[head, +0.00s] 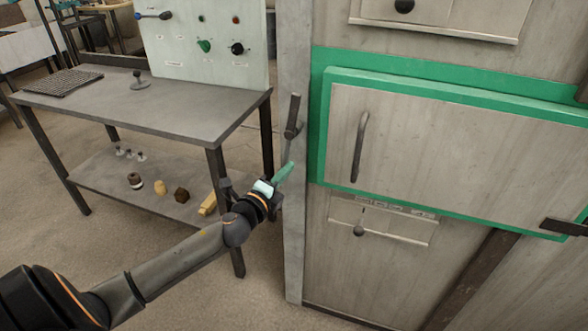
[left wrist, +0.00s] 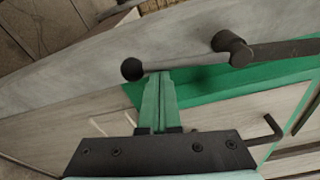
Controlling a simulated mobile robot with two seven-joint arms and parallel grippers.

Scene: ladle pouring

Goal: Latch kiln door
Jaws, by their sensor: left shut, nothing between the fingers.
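The kiln door (head: 440,150) is a pale panel with green edges and a dark vertical handle (head: 360,147). It sits at the green frame (head: 440,72); I cannot tell whether it is fully closed. On the grey post left of it is the latch, a dark lever (head: 292,115) with a thin rod. In the left wrist view the latch shows a round pivot (left wrist: 232,46), a bar to the right and a ball end (left wrist: 132,69) to the left. My left gripper (head: 286,171), with green fingers (left wrist: 158,100), is shut and empty, its tips close to the rod; contact is unclear. My right gripper is out of view.
A grey table (head: 150,105) with a lower shelf stands left of the kiln. A panel with knobs (head: 205,45) rises at its back. Small objects and a yellow block (head: 208,204) lie on the shelf. A lower hatch with a knob (head: 359,230) is under the door.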

